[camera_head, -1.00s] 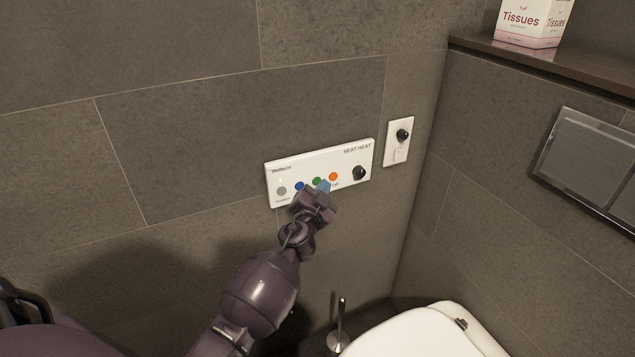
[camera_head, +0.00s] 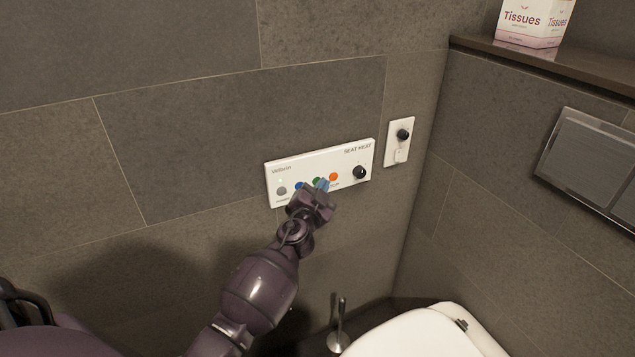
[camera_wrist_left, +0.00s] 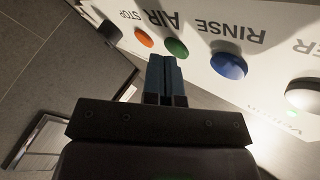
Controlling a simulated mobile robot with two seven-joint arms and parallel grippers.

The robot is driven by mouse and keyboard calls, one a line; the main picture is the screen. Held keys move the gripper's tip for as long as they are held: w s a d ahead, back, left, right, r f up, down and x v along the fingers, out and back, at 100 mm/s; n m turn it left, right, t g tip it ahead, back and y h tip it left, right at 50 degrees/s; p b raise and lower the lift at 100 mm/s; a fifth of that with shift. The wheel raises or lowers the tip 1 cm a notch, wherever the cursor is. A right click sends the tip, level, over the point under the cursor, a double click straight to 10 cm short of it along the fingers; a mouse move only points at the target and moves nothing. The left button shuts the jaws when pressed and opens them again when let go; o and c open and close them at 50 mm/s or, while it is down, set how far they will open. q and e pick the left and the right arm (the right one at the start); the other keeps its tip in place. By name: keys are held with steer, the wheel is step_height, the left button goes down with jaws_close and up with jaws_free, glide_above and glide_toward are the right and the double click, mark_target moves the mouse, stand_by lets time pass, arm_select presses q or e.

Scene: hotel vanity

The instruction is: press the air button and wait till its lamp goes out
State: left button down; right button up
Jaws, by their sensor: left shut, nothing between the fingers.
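The white control panel (camera_head: 311,164) is on the tiled wall. Its green air button (camera_head: 317,181) is partly covered by my left gripper in the head view. In the left wrist view the green button (camera_wrist_left: 176,48) shows beside the word AIR, upside down. My left gripper (camera_head: 322,185) is shut and empty, its blue fingertips (camera_wrist_left: 165,60) just in front of the panel, close below the green button in the wrist view. I cannot tell whether they touch it. No lit lamp can be made out beside the air button.
The blue rinse button (camera_wrist_left: 229,66) and orange stop button (camera_wrist_left: 144,37) flank the green one. A black seat-heat knob (camera_head: 359,172) is at the panel's right. A small green light (camera_wrist_left: 291,114) glows near the power button (camera_wrist_left: 303,94). A toilet (camera_head: 425,333) stands below right.

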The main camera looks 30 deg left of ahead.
arm_select(q)
steer(key=shift+w+a, duration=0.1)
steer(key=shift+a, duration=0.05)
stand_by(0.6)
steer(key=shift+s+d, duration=0.45)
steer(key=shift+d, duration=0.2)
steer(key=shift+d, duration=0.1)
steer(key=d, duration=0.1)
steer(key=s+d, duration=0.2)
steer(key=d, duration=0.1)
steer(key=shift+s+d, duration=0.1)
steer(key=shift+s, duration=0.15)
stand_by(0.8)
